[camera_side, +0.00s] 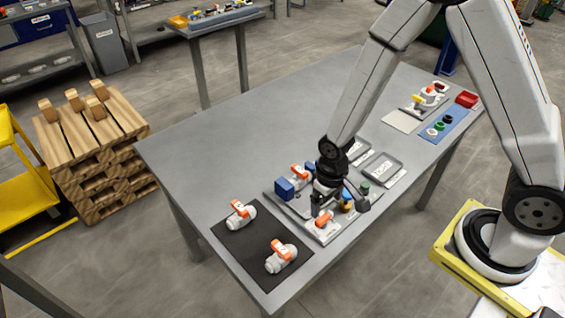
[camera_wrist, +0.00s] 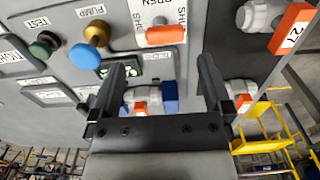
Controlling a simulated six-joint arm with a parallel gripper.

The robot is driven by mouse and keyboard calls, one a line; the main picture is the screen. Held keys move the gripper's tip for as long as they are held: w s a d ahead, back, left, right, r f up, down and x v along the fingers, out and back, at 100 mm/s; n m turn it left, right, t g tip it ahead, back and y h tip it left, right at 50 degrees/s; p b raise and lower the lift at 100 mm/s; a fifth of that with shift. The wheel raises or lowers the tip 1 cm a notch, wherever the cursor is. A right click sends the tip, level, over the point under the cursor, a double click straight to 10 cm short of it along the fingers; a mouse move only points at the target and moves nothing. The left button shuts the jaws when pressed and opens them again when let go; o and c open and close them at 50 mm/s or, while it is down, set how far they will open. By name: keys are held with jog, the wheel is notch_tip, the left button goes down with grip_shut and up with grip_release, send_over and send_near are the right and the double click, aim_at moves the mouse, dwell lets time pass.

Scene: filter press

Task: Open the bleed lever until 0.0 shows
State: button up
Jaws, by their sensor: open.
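An orange lever (camera_wrist: 162,36) sits on the panel between OPEN and SHUT labels in the wrist view; I take it as the bleed lever. It also shows in the side view (camera_side: 325,218). My gripper (camera_wrist: 163,66) is open and empty, its two fingers apart below the lever in the picture. In the side view my gripper (camera_side: 322,196) is low over the panel, close to the lever; contact cannot be told. A display (camera_wrist: 103,71) with green digits is partly hidden by the left finger, and its reading is not legible.
A gold-and-blue PUMP knob (camera_wrist: 95,34) and green TEST knob (camera_wrist: 44,43) are near the lever. A blue block (camera_side: 284,187) stands beside another orange-handled valve. Two loose valves lie on a black mat (camera_side: 240,249). The table's left part is clear.

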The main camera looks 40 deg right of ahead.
aim_at(324, 217)
jog(key=shift+f, duration=2.65)
jog(key=c, duration=1)
jog(key=shift+c, duration=0.2)
